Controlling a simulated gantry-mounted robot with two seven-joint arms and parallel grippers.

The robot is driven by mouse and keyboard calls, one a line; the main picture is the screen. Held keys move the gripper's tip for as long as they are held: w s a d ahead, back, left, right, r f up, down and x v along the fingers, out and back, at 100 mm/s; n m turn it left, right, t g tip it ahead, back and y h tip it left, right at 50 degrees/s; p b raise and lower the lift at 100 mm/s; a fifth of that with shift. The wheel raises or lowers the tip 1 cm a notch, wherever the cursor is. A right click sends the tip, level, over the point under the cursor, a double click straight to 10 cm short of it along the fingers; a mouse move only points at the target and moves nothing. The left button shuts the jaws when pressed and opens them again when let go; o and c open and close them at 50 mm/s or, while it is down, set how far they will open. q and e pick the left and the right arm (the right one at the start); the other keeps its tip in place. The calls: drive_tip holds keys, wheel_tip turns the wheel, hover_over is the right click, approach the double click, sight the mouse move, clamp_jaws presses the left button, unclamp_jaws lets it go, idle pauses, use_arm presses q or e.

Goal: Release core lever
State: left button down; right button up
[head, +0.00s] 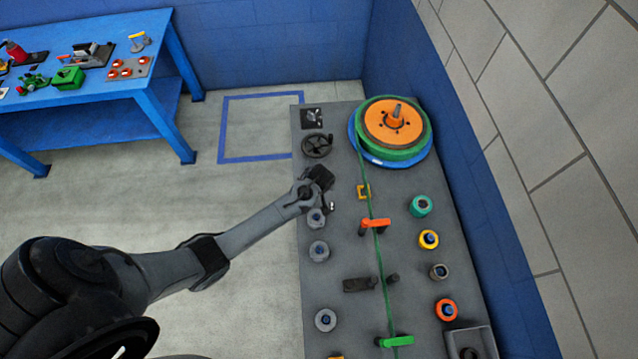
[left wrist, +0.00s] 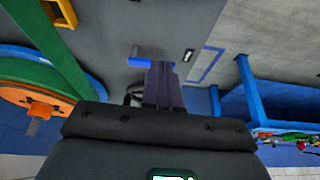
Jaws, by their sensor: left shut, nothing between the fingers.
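My left gripper (head: 322,184) is over the left part of the grey panel (head: 345,250), just below a black handwheel (head: 317,145). In the left wrist view my gripper's fingers (left wrist: 163,70) are together and hold nothing. A small blue lever (left wrist: 140,62) is right at the fingertips there, partly hidden by them; I cannot tell whether they touch. It is hidden by my gripper in the head view. No label shows which lever is the core lever. An orange lever (head: 375,224) and a green lever (head: 396,341) stand along the green strip. My right gripper is not in view.
A reel with an orange hub (head: 385,122) sits at the panel's far end, its green strip (head: 379,265) running down the panel. Several round knobs (head: 420,206) line the right side. A blue table (head: 105,88) stands back left. Floor left of the panel is clear.

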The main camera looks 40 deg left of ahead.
use_arm(q)
drive_tip(key=shift+v, duration=1.15)
